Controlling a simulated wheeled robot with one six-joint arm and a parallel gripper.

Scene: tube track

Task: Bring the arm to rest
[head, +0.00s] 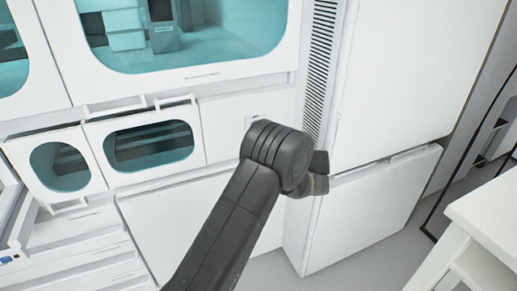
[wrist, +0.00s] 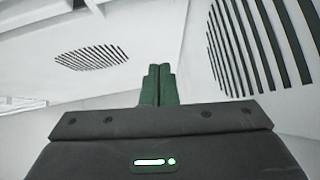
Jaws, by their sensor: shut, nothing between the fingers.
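My arm (head: 228,225) reaches up from the bottom of the head view, in front of the white cabinets. Its end is bent at a thick dark joint and hides most of the gripper in that view. In the wrist view my gripper (wrist: 157,84) shows as two greenish fingers side by side, shut with nothing held. White surfaces with dark slotted vents lie beyond the fingers.
A white cabinet with teal windows (head: 150,140) stands behind the arm at left. A tall white fridge-like unit (head: 410,80) stands at right, beside a vent strip (head: 320,60). A white table (head: 490,215) is at the lower right. Grey floor (head: 350,265) shows between.

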